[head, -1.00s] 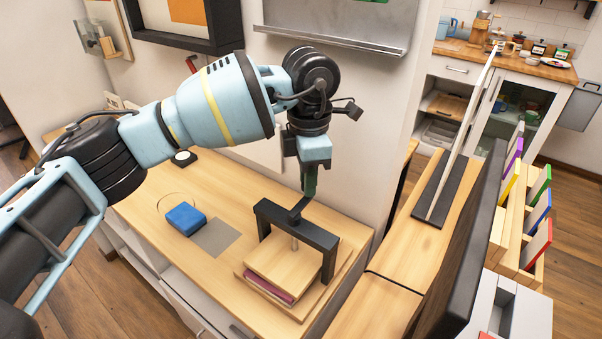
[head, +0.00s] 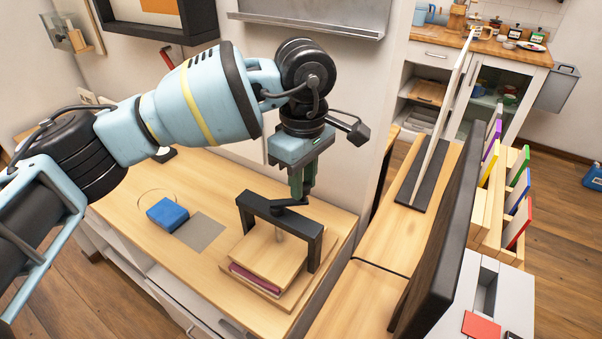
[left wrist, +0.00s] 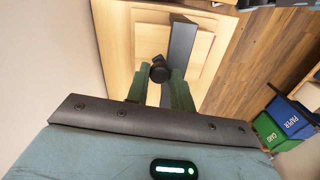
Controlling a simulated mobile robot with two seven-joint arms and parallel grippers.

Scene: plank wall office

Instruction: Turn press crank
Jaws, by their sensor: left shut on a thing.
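The press stands on the wooden desk, with a black frame (head: 316,247) over wooden boards (head: 262,257). A dark reddish item (head: 254,280) lies between the boards. The black crank (head: 288,203) sits on top of the frame. It also shows in the left wrist view, where its round knob (left wrist: 159,71) stands at the fingertips. My left gripper (head: 299,192) points down above the press and is shut on the crank. In the left wrist view its green fingers (left wrist: 161,88) stand on either side of the knob. My right gripper is not in view.
A blue block (head: 167,214) and a grey square (head: 199,232) lie left of the press on the desk (head: 130,205). A dark upright panel (head: 440,250) stands to the right. The wall is close behind the press.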

